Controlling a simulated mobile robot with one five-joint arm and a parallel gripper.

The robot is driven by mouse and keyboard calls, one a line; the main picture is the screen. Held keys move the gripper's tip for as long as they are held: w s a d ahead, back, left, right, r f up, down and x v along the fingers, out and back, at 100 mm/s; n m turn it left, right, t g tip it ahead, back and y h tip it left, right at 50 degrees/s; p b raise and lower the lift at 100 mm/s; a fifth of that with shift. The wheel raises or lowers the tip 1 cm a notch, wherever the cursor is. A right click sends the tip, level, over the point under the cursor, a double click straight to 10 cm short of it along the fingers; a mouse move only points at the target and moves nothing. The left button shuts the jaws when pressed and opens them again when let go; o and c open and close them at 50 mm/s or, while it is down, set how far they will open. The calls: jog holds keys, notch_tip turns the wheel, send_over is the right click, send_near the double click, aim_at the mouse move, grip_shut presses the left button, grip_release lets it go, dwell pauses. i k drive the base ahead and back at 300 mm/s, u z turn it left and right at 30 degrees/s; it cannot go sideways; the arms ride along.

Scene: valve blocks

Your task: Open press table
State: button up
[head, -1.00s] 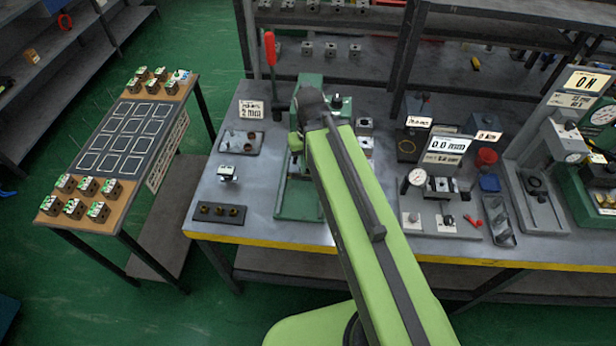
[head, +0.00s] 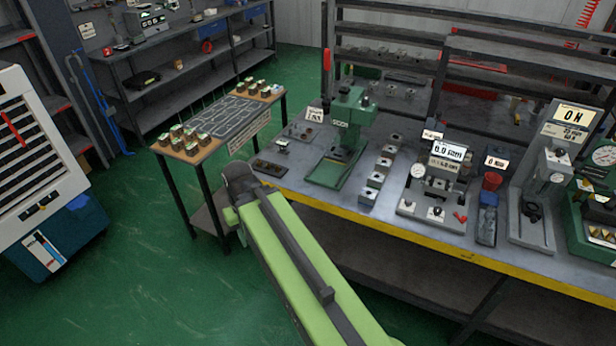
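The green press (head: 352,118) stands on the left part of the long grey workbench (head: 385,212) with the yellow front edge. A lever with a red grip (head: 326,60) stands upright to the left of the press. The press has a flat green base plate (head: 326,173) and a dark part under its head; I cannot make out the detail there. My green arm reaches up from the bottom, its dark joint in front of the bench's left end. My gripper is not visible; the arm's far end is hidden behind that joint.
A small table (head: 205,150) with a dark marked board and several blocks stands left of the bench. Gauges and displays (head: 447,152) fill the bench's right side. A white and blue cabinet (head: 40,165) stands at far left. Green floor lies open between.

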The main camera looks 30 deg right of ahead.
aim_at(338, 153)
jog(key=z, duration=0.3)
jog(key=i, duration=1.05)
jog(key=u, duration=0.3)
